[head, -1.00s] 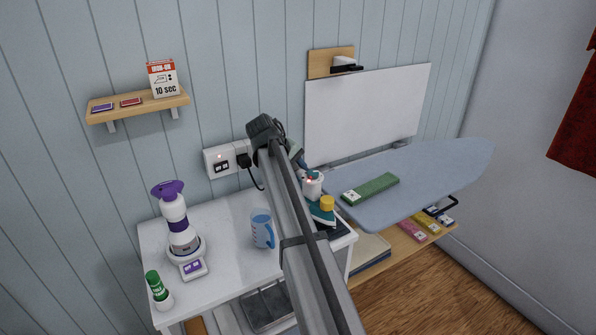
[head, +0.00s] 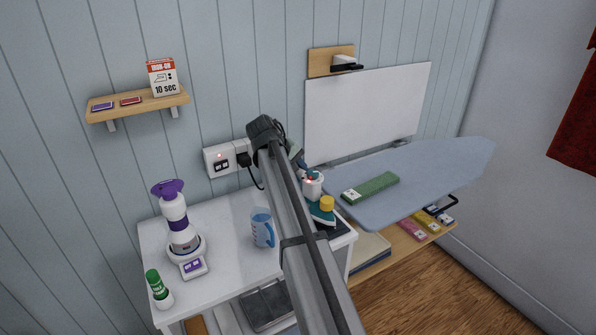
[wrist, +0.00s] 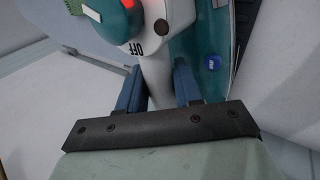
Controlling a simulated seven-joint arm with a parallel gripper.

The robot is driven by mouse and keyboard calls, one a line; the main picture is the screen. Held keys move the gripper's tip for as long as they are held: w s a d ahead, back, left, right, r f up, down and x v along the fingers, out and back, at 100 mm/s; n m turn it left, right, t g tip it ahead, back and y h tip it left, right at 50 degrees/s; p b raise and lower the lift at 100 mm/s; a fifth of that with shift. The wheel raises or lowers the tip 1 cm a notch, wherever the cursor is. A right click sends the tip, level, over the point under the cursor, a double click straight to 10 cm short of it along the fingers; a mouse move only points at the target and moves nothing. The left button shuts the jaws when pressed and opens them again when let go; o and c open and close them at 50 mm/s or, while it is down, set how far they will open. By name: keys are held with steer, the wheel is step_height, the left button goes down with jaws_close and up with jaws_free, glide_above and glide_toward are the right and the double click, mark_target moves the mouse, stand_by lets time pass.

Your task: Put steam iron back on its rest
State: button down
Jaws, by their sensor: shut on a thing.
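The steam iron (head: 322,213) is teal and white with a yellow cap and a small red light. In the head view it is at the right end of the white top, partly hidden by my arm. In the wrist view its white handle (wrist: 155,80) lies between the blue fingers of my gripper (wrist: 158,85), which is shut on it; a dial marked OFF and a lit red lamp show above. In the head view my gripper (head: 306,171) is mostly behind my arm. A dark flat piece (head: 340,231), perhaps the rest, shows under or beside the iron.
The white top (head: 220,222) holds a blue jug (head: 263,231), a purple-and-white appliance (head: 178,222) and a green-capped bottle (head: 157,290). A blue ironing board (head: 440,175) with a green box (head: 371,188) stands close on the right. A socket (head: 220,160) is on the wall.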

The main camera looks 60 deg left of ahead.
steer(key=shift+f, duration=0.5)
stand_by(0.6)
steer(key=c, duration=0.7)
jaws_free()
steer(key=shift+f, duration=0.1)
